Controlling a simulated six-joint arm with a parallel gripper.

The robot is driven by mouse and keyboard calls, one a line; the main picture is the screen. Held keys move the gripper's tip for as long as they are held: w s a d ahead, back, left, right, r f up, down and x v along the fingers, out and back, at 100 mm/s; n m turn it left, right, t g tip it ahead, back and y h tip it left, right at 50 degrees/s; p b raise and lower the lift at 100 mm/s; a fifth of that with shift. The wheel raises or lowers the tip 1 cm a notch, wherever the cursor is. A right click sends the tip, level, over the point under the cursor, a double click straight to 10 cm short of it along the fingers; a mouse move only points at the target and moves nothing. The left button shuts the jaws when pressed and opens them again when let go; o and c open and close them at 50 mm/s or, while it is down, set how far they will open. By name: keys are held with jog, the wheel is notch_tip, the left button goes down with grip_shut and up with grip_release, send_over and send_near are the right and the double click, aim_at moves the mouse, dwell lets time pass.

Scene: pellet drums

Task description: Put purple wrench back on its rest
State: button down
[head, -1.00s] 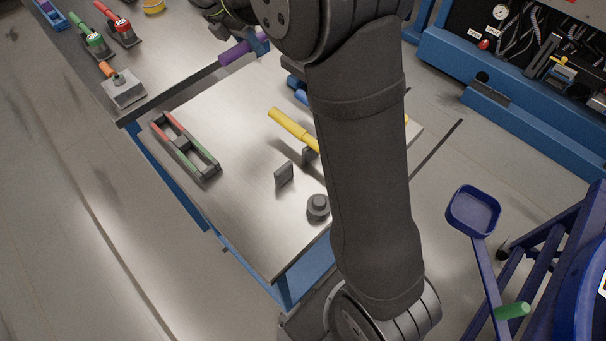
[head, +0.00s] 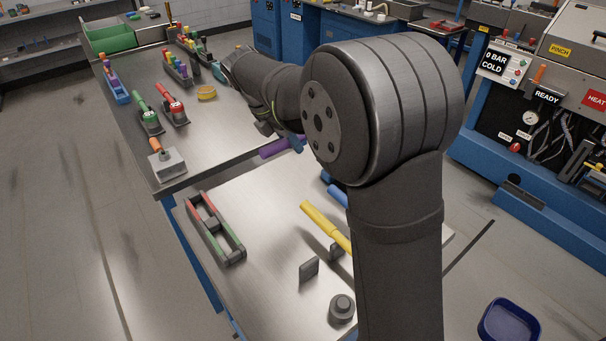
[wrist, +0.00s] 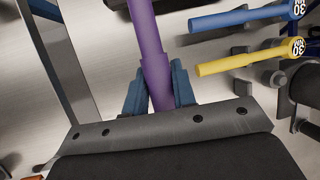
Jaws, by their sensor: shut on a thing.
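The purple wrench (head: 275,149) is held above the seam between the two benches. In the wrist view the purple wrench (wrist: 151,45) runs up from between my blue fingers and leaves the top edge. My gripper (wrist: 158,88) is shut around its handle; in the head view my gripper (head: 296,142) is partly hidden by my arm. A bare upright grey plate (head: 309,268) and a round grey post (head: 342,307) stand on the near bench, with no wrench on them. They look like an empty rest, but I cannot tell whose it is.
A yellow wrench (head: 325,225) and a blue wrench (head: 338,195) lie beside the empty plate, partly behind my arm. A red-and-green frame (head: 215,228) lies at the bench's left. A grey block with an orange handle (head: 167,163) sits on the far bench.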

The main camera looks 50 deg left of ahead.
jog(key=s+d+f+m+g+h, duration=0.1)
jog(key=s+d+f+m+g, duration=0.1)
jog(key=s+d+m, duration=0.3)
jog(key=s+d+f+m+g+h, duration=0.1)
jog(key=s+d+m+g, duration=0.3)
jog(key=d+m, duration=0.7)
jog(key=shift+s+d+f+m+g, duration=0.25)
jog(key=shift+s+f+m+g, duration=0.1)
jog(key=shift+s+m, duration=0.75)
jog(key=shift+h, duration=0.3)
jog(key=shift+f, duration=4.4)
